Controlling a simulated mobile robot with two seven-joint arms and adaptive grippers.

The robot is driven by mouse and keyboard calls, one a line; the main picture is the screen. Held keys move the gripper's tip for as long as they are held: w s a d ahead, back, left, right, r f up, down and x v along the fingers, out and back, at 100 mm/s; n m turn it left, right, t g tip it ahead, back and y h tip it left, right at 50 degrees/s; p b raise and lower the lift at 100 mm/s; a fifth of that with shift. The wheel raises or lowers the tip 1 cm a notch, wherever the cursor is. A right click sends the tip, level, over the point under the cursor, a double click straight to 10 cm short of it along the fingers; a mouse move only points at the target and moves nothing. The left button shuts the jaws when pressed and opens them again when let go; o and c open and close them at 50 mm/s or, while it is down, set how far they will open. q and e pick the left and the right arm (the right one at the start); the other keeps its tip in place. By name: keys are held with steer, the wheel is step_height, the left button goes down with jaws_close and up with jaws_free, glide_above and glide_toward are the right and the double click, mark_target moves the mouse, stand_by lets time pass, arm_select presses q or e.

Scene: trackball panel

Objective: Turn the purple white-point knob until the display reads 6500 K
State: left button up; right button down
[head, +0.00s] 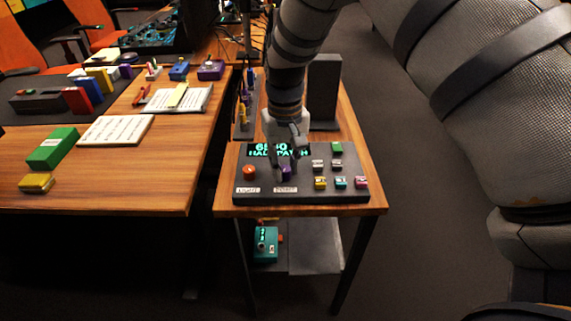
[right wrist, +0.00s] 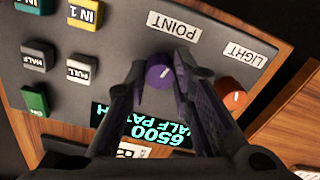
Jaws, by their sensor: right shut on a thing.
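The purple knob (right wrist: 159,74) stands on the dark control panel (right wrist: 110,25) below the POINT label (right wrist: 174,25); a white mark shows on it. My right gripper (right wrist: 160,82) is shut on the knob, one finger on each side. In the head view the right gripper (head: 286,170) reaches down onto the panel (head: 312,195) and partly hides the knob (head: 287,174). The display (right wrist: 150,127) appears upside down in the right wrist view and reads 6500 over HALF PATCH, partly covered by a finger. In the head view, the arm hides part of the display (head: 262,150). My left gripper is not in view.
An orange knob (right wrist: 231,94) by the LIGHT label (right wrist: 245,52) sits beside the right gripper. Several coloured buttons, such as a yellow one (head: 320,183), share the panel. A dark upright block (head: 324,90) stands behind. A cluttered wooden desk (head: 110,185) is to the left.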

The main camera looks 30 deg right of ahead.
mark_target(285, 169)
steer(key=c, duration=1.4)
jaws_free()
steer(key=shift+o, duration=0.2)
step_height(285, 169, up, 12)
